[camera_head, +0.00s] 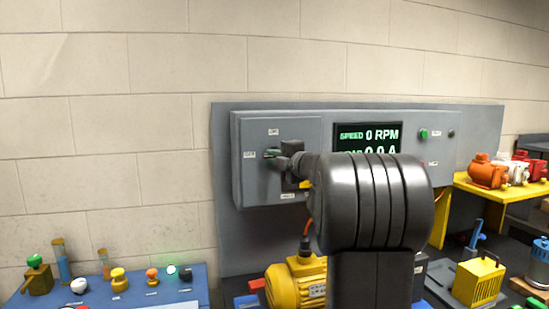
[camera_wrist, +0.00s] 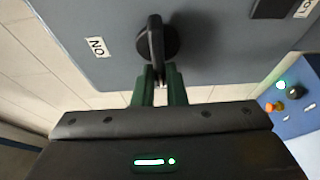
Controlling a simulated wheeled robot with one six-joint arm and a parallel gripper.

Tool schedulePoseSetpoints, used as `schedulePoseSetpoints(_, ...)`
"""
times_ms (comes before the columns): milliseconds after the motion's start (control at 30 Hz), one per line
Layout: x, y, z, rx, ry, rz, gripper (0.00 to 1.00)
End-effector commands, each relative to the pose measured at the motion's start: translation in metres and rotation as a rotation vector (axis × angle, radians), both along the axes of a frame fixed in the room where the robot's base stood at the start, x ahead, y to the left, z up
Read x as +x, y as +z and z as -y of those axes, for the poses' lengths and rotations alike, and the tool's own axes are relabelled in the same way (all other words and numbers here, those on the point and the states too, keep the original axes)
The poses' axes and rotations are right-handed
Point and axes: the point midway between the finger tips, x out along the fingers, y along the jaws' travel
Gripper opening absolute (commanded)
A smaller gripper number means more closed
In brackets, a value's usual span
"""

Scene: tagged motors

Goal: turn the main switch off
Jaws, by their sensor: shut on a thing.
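The main switch is a black rotary knob on the grey control box (camera_head: 278,180), mostly behind my gripper in the head view. In the wrist view the switch (camera_wrist: 156,40) shows clearly, with its handle pointing straight towards my gripper. My gripper (camera_wrist: 159,75) is shut on the handle's end, with one green finger on each side. It also shows in the head view (camera_head: 272,154) at the box's left part. An ON label (camera_wrist: 97,47) is a quarter turn from the handle. In the head view the handle side faces a small left label (camera_head: 249,154), too small to read surely.
A display (camera_head: 367,137) on the box reads 0 RPM and 0.0 A. A green button (camera_head: 423,134) is to its right. A yellow motor (camera_head: 296,284) stands below the box. A blue bench (camera_head: 140,296) with coloured knobs is at the lower left; motors sit on a yellow shelf (camera_head: 480,189) at right.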

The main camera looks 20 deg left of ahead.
Motion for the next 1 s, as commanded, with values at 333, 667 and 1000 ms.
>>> schedulePoseSetpoints(333, 0.000, -0.001, 0.000, -0.001, 0.000, -0.001, 0.33)
schedulePoseSetpoints(667, -0.007, -0.001, 0.012, 0.000, -0.001, 0.001, 0.33)
schedulePoseSetpoints(1000, -0.045, -0.002, 0.078, 0.000, -0.005, 0.001, 0.33)
